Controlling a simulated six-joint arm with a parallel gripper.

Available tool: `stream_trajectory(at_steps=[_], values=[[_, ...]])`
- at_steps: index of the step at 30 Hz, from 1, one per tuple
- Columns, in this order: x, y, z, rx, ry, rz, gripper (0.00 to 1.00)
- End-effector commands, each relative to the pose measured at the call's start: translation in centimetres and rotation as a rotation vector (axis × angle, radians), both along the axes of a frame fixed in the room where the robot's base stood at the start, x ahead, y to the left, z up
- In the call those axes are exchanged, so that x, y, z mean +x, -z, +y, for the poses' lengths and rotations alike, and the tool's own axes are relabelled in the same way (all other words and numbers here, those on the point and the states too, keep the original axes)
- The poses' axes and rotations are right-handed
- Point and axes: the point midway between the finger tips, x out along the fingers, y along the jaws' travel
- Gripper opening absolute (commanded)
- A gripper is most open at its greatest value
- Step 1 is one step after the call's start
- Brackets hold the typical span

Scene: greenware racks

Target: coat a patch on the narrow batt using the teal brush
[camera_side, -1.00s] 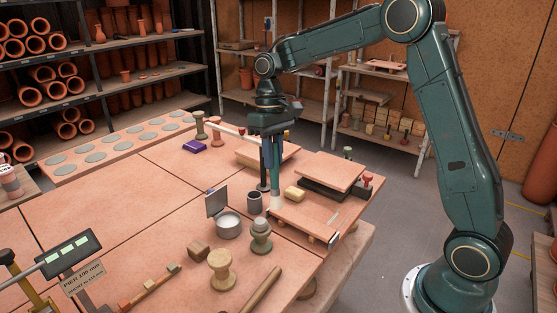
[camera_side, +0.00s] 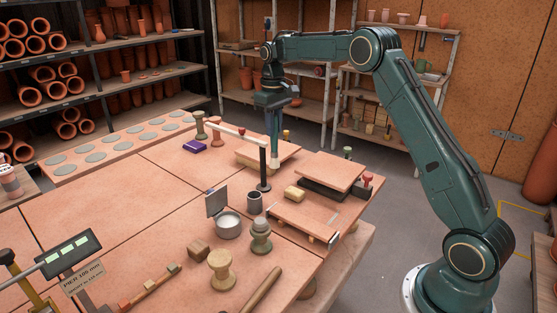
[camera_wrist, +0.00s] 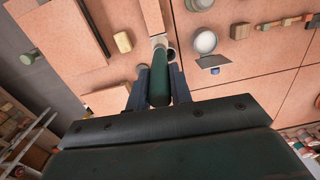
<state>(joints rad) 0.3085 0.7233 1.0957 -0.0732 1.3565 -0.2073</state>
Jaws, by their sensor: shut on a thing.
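My gripper (camera_side: 273,110) is shut on the teal brush (camera_side: 274,145), which hangs upright with its pale bristles down. In the wrist view the brush (camera_wrist: 159,88) sits between the two fingers, its pale tip beside the dark cup. In the side view the tip appears near the front edge of the back board; its height above the surface is unclear. The narrow batt (camera_side: 306,218) lies at the front right and also shows in the wrist view (camera_wrist: 152,14). A thin pale line marks its right part; I cannot tell whether this is coating.
A black post (camera_side: 263,170) with a pale bar stands close to the brush. A dark cup (camera_side: 254,203), white bowl (camera_side: 228,228) and grey panel (camera_side: 216,203) stand left of the batt. A yellow block (camera_side: 294,194) and raised board (camera_side: 328,171) lie behind it.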

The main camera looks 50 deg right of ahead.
Motion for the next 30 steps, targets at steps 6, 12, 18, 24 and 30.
stream_trajectory(at_steps=[6,12,18,24,30], values=[[0.2,1.4,-0.5,-0.008,0.001,-0.01,0.0],[0.2,3.3,-0.5,-0.017,0.0,-0.018,0.0],[0.2,4.8,-0.5,-0.023,0.0,-0.026,0.0],[0.2,5.0,-0.5,-0.024,0.0,-0.028,0.0],[0.2,5.4,-0.5,-0.024,0.0,-0.026,0.0]])
